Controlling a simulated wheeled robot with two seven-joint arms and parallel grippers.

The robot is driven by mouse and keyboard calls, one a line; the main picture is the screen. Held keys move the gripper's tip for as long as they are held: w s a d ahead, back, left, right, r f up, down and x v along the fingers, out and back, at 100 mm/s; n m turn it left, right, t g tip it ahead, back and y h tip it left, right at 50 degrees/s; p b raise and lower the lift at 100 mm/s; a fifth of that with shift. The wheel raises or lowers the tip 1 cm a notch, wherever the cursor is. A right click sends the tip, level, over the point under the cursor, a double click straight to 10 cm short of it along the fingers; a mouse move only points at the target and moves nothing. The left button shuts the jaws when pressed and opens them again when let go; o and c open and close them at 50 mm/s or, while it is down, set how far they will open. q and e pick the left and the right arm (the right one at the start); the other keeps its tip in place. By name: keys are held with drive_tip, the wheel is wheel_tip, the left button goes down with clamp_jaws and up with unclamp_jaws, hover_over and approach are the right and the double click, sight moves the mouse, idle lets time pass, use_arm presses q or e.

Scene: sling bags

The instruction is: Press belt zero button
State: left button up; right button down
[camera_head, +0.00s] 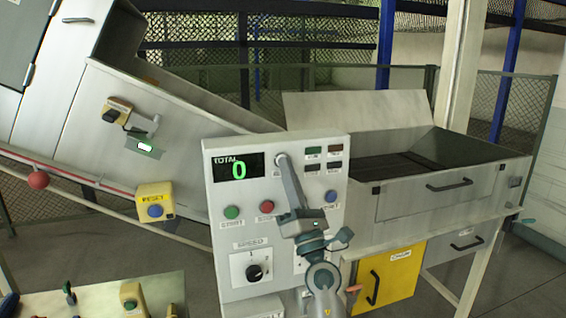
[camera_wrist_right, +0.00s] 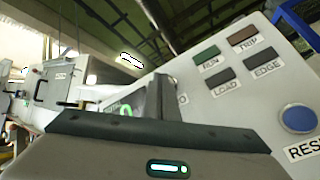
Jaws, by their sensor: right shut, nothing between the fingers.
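A pale control panel (camera_head: 220,262) stands in front of me, with a green-digit display (camera_head: 238,168) marked TOTAL and reading 0. My right gripper (camera_head: 282,160) is shut and empty. Its long fingers reach up across the panel face, and their tips overlap the spot just right of the display. I cannot tell whether the tips touch the panel. In that view the gripper (camera_wrist_right: 160,98) covers the lower middle. My left gripper is not in view.
The panel also carries a green button (camera_head: 232,212), a red button (camera_head: 267,207), a blue reset button (camera_head: 331,197) and a speed knob (camera_head: 254,272). Indicators marked RUN, TRIP, LOAD and EDGE sit at its upper right. A yellow box (camera_head: 390,275) stands behind, lower right.

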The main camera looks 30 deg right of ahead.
drive_tip(key=shift+s, duration=0.15)
idle(0.5)
drive_tip(key=shift+s+a+p, duration=0.2)
drive_tip(key=shift+s+p, duration=0.2)
drive_tip(key=shift+s, duration=0.2)
drive_tip(key=s+p, duration=0.1)
drive_tip(key=s, duration=0.1)
drive_tip(key=s+a, duration=0.1)
drive_tip(key=s, duration=0.2)
drive_tip(key=shift+p, duration=0.35)
idle(0.9)
